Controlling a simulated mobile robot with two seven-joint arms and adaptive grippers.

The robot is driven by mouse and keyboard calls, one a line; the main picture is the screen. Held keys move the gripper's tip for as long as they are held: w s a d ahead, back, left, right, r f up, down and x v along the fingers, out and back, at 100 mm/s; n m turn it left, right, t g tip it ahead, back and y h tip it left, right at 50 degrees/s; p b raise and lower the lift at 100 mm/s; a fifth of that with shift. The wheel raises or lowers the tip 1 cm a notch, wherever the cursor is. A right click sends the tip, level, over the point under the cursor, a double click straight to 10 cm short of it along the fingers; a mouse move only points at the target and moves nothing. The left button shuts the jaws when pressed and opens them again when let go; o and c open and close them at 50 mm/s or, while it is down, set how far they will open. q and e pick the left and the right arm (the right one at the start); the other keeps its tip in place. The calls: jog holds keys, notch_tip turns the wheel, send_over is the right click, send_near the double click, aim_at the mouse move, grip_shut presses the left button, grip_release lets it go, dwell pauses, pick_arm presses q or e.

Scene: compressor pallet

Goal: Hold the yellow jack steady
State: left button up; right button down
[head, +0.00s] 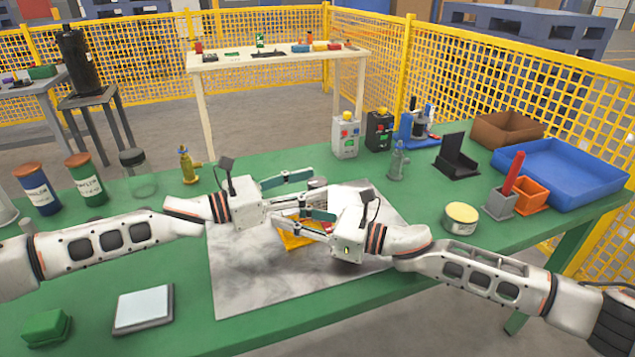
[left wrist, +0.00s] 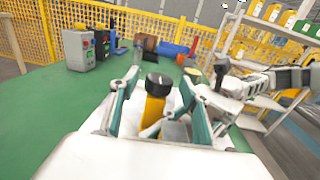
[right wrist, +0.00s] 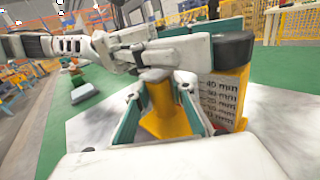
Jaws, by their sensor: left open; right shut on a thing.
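The yellow jack (head: 293,241) stands on the grey sheet (head: 240,285) on the green table, partly hidden by both grippers. My right gripper (head: 282,219) is shut on it. In the right wrist view, the yellow body (right wrist: 166,118) is between the fingers, beside a yellow upright with a millimetre scale (right wrist: 228,98). My left gripper (head: 323,194) is open above the sheet, its fingers crossing near the right gripper's. In the left wrist view, a dark cap (left wrist: 158,82) on a yellow post is between its spread fingers; contact cannot be told.
A round tin (head: 461,218), an orange bin (head: 530,193) and a blue tray (head: 565,172) are at the right. A small brass bottle (head: 187,165) stands behind the left arm. A flat pale pad (head: 144,307) and green box (head: 46,327) are at the front left.

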pick_arm(q)
jog(key=shift+x, duration=1.15)
jog(key=c, duration=1.1)
jog(key=shift+w+r+m+g+h, duration=0.15)
jog(key=shift+r+m+g+h, duration=0.3)
jog(key=shift+g, duration=0.25)
jog(key=shift+m+g, duration=0.45)
jog(key=shift+g, duration=0.25)
jog(key=shift+f+m+g+h, duration=0.1)
jog(key=shift+m+g+h, duration=0.15)
jog(key=shift+m+g, duration=1.05)
jog(key=shift+g, duration=0.4)
jog(key=shift+g, duration=0.5)
jog(key=shift+f, duration=0.1)
